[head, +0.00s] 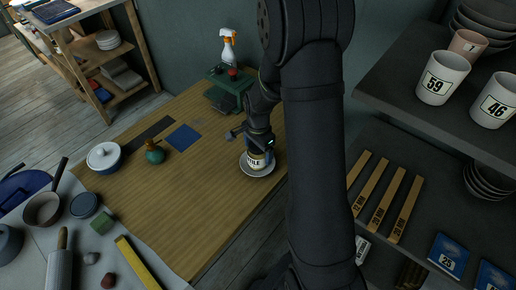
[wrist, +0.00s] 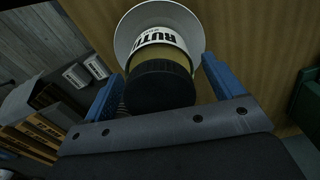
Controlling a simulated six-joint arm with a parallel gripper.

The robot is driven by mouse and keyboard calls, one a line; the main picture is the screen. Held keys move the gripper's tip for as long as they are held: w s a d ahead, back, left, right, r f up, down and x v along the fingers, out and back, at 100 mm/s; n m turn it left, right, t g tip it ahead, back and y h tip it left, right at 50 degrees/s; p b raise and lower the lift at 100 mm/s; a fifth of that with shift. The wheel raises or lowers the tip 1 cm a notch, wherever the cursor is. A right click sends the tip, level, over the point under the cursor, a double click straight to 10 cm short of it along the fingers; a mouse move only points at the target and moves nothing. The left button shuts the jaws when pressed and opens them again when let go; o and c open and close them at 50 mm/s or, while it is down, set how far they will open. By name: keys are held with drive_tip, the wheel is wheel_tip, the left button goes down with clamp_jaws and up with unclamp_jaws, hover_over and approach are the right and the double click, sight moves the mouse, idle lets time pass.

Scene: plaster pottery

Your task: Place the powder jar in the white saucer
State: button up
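The powder jar (head: 257,160), with a pale label with dark lettering, stands upright in the white saucer (head: 262,174) on the wooden table. In the wrist view the jar's dark lid (wrist: 160,84) faces me, and the saucer's rim (wrist: 126,42) shows around its far end. My gripper (head: 257,140) is over the top of the jar. In the wrist view the blue fingers of my gripper (wrist: 163,70) are spread on either side of the jar. A gap shows at the right finger; contact at the left one is unclear.
A spray bottle (head: 228,50) stands behind. Shelves with numbered cups (head: 441,78) are at the right. The table's front left is clear.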

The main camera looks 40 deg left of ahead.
wheel_tip(320, 180, up, 13)
drive_tip(key=shift+f, duration=0.15)
idle(0.5)
wheel_tip(320, 180, down, 13)
drive_tip(key=shift+r, duration=0.45)
idle(0.3)
drive_tip(key=shift+f, duration=0.15)
